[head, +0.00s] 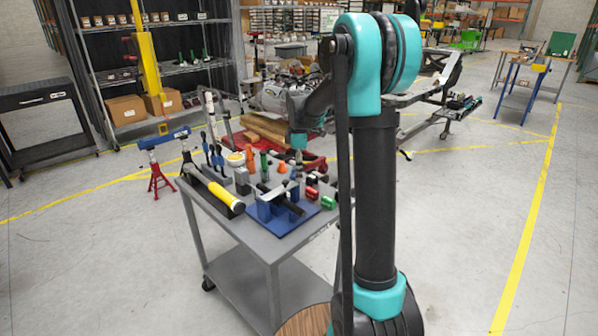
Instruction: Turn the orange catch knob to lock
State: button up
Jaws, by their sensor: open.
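Two small orange pieces stand on the grey cart's top: an upright orange piece (250,158) and a lower orange knob-like piece (282,168). I cannot tell which is the catch knob, nor how it is turned. My gripper (298,158) hangs pointing down above the back right of the cart top, just right of the lower orange piece. It is small and partly lost against the parts behind it. It is open, and I see nothing held in it. A blue fixture (264,211) with a dark bar across it stands on a blue plate nearer the front.
My arm column hides the cart's right side. A red jack stand (158,178) stands left.

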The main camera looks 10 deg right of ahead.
jog(key=shift+f, duration=0.1)
jog(key=shift+c, duration=0.4)
grip_shut()
jog(key=shift+m, duration=0.4)
jog(key=m, duration=0.3)
jog(key=shift+m, duration=0.4)
jog(key=m, duration=1.3)
jog(key=shift+m, duration=0.3)
